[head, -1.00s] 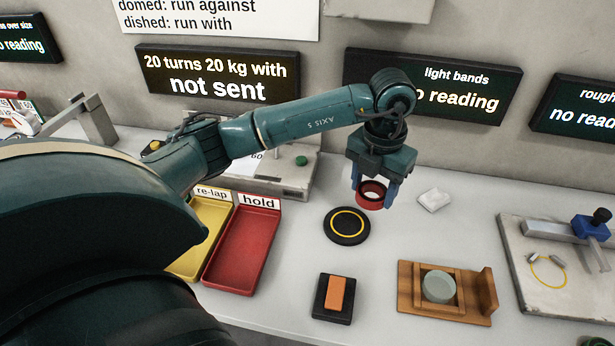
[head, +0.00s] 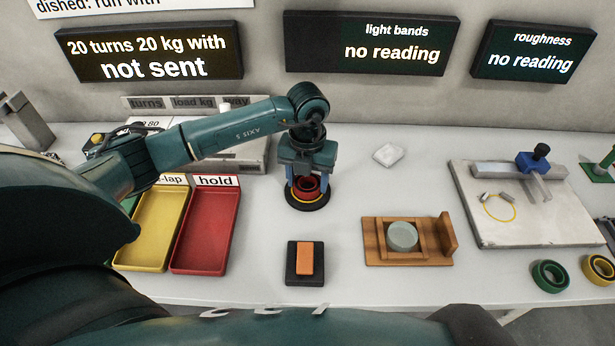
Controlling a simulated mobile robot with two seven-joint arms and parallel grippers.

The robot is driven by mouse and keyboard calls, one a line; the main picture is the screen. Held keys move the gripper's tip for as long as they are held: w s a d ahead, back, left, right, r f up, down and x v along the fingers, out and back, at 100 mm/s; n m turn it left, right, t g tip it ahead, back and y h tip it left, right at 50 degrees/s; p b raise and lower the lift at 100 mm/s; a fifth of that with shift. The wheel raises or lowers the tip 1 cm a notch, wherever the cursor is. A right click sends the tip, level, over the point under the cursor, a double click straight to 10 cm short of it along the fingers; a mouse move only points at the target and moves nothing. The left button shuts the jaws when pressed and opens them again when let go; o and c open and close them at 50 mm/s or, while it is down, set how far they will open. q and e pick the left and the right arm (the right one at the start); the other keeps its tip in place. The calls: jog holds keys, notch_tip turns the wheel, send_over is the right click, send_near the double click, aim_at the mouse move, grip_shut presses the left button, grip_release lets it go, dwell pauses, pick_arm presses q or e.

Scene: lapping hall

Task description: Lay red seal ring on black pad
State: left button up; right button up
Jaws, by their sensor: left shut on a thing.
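The red seal ring (head: 308,190) is held between the fingers of my left gripper (head: 306,190), which is shut on it and points down. The ring is over the round black pad (head: 309,207), which has a yellow circle on it. The fingers and ring hide much of the pad. I cannot tell whether the ring touches the pad. My right gripper is not in view.
Yellow (head: 147,267) and red (head: 200,269) trays lie left of the pad. An orange block (head: 305,258) on a black base, a wooden fixture (head: 377,250) and a white cloth (head: 388,155) are nearby. A stone plate (head: 487,226) stands at right.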

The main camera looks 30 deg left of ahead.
pick_arm(q)
jog(key=shift+f, duration=0.1)
jog(key=shift+f, duration=0.15)
jog(key=o, duration=1)
jog(key=shift+r, duration=0.3)
notch_tip(320, 180, up, 12)
jog(key=shift+f+b, duration=0.1)
jog(key=shift+b, duration=0.35)
